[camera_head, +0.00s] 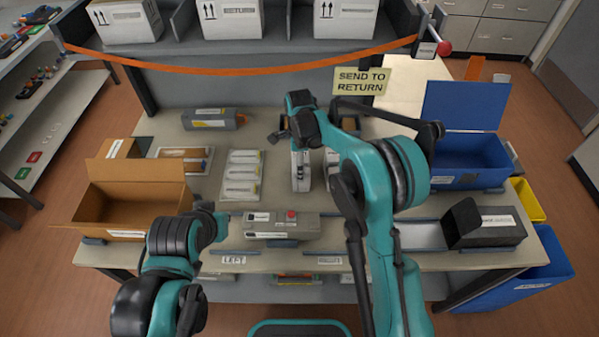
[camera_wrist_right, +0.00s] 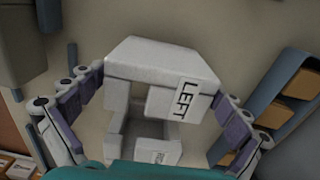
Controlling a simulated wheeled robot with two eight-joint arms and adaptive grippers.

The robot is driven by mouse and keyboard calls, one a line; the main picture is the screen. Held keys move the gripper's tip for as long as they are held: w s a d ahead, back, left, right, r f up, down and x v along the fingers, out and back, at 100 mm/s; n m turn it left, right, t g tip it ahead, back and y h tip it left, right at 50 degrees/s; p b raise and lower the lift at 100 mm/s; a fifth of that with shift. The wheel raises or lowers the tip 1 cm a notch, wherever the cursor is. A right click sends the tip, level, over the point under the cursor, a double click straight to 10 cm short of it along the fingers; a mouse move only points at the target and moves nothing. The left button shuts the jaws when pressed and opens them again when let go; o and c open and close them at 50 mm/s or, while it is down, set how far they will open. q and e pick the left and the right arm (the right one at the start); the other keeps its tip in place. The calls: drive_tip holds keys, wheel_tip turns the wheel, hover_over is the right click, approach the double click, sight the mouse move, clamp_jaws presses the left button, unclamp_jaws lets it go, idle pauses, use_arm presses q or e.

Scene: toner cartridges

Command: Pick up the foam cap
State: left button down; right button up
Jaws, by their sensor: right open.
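A white foam cap (camera_wrist_right: 165,62) with a LEFT label stands in the middle of the right wrist view. It has a notched, hollow underside or side facing my wrist. In the head view, a white foam piece (camera_head: 300,172) shows below my right gripper (camera_head: 301,146), partly hidden by it. My right gripper (camera_wrist_right: 160,98) is open, with one finger on each side of the cap. Gaps seem to show between fingers and foam; I cannot tell if any part touches. My left gripper (camera_head: 212,214) is at the front left of the table, away from the cap; its jaws are unclear.
White cartridges lie on a tray (camera_head: 229,196) left of the cap. A grey device with a red button (camera_head: 290,215) is in front. An open cardboard box (camera_head: 95,212) stands left, a blue bin (camera_head: 455,178) right. An orange strap (camera_head: 240,72) spans the back.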

wheel_tip(320, 180, down, 3)
drive_tip(key=shift+r, duration=0.25)
drive_tip(key=c, duration=0.6)
drive_tip(key=shift+r, duration=0.1)
